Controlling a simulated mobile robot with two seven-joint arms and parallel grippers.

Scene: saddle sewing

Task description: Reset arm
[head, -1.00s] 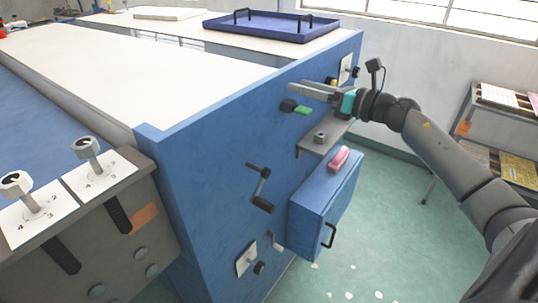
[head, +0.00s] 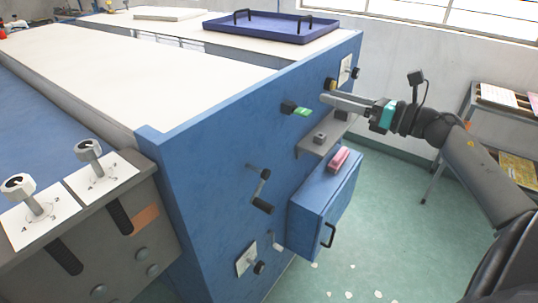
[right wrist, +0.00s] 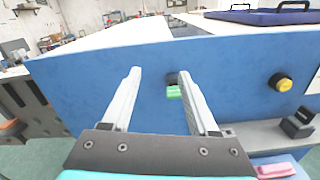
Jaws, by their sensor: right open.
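My right gripper (head: 328,101) is open and empty at the right end of the blue machine, its fingers pointing left toward the blue panel (head: 220,150). In the right wrist view the two fingers (right wrist: 160,75) stand apart with nothing between them. Beyond them is a green switch (right wrist: 174,92) on the panel, which also shows in the head view (head: 303,112) left of the fingertips. The gripper appears apart from the switch. My right arm reaches in from the right. My left gripper is not in view.
A grey shelf (head: 312,148) and a blue box (head: 318,205) with a pink block (head: 339,160) on top stick out below the gripper. A black crank (head: 260,188) is on the panel. A rack (head: 480,125) stands right.

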